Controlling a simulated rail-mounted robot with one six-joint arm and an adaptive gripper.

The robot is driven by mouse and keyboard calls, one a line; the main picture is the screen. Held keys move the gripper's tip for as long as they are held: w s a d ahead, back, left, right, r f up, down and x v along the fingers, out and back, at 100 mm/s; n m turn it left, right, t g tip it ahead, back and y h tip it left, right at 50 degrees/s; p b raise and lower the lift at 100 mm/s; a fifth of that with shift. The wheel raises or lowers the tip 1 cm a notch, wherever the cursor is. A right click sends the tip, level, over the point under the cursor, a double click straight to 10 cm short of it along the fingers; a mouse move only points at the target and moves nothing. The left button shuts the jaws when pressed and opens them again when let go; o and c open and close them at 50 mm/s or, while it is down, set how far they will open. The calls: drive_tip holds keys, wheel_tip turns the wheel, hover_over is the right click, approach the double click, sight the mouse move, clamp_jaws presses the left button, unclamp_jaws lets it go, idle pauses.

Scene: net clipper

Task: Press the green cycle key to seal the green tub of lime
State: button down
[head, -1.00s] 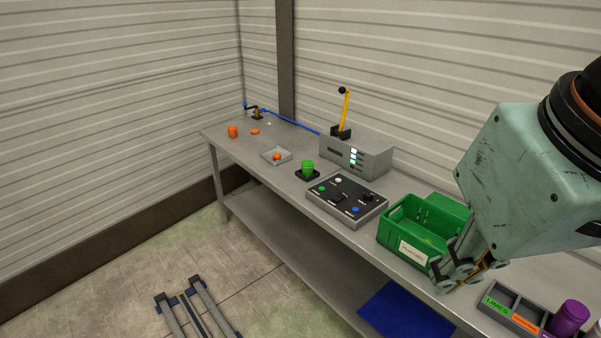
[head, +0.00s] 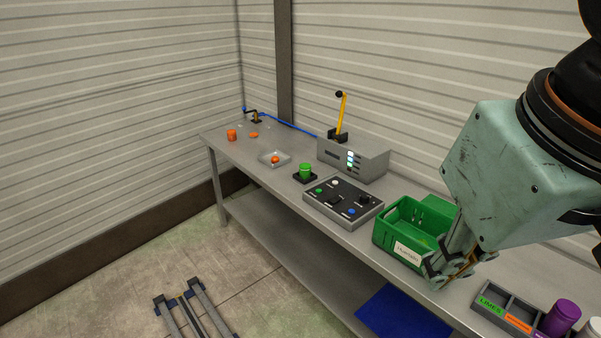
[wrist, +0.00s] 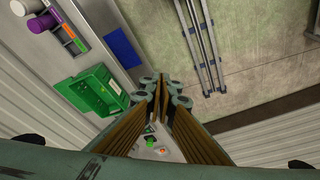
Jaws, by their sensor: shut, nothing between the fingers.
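The control box (head: 342,203) is a dark panel in a grey case on the bench. The green key (head: 319,190) is at its left side, with a white key (head: 335,182) behind and a blue key (head: 351,211) at the front right. The green tub (head: 306,171) stands upright on a small black base left of the panel. My gripper (head: 436,284) is shut and empty, to the right of the panel, at the front right corner of the green crate in the head view. In the wrist view my gripper (wrist: 160,88) also shows its fingers together.
A green crate (head: 398,252) with a white label is between my gripper and the panel. A grey machine (head: 353,160) with a yellow lever stands behind the panel. A divided tray (head: 512,319) with a purple tub (head: 562,318) is at the right.

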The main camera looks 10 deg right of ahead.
sight(317, 191)
drive_tip(key=w+d+r+n+h+p, duration=0.15)
drive_tip(key=w+n, duration=0.25)
drive_tip(key=w, duration=0.8)
drive_tip(key=w+d+r+n+h, duration=0.1)
drive_tip(key=w+d+n, duration=0.3)
drive_tip(key=w, duration=0.7)
drive_tip(key=w+d+r+n+h+p, duration=0.15)
drive_tip(key=w+n, duration=0.35)
drive_tip(key=w, duration=0.7)
drive_tip(key=w+f+n+h+p, duration=0.1)
drive_tip(key=w+f+n, duration=0.3)
drive_tip(key=w, duration=0.7)
drive_tip(key=w+f+n, duration=0.4)
drive_tip(key=w, duration=0.6)
drive_tip(key=w+a+f+n+t+p, duration=0.1)
drive_tip(key=w+a+f+n, duration=0.1)
drive_tip(key=w+f+n, duration=0.3)
drive_tip(key=w+a+f+n, duration=0.3)
drive_tip(key=w+f+n, duration=0.2)
drive_tip(key=w+f, duration=0.6)
drive_tip(key=w+a+f+n+t+h+p, duration=0.1)
drive_tip(key=w+a+f+n, duration=0.2)
drive_tip(key=w+f, duration=0.6)
drive_tip(key=shift+f+n+t+p, duration=0.35)
drive_tip(key=shift+f+n, duration=0.1)
drive_tip(key=shift+n, duration=0.45)
drive_tip(key=shift+f, duration=0.2)
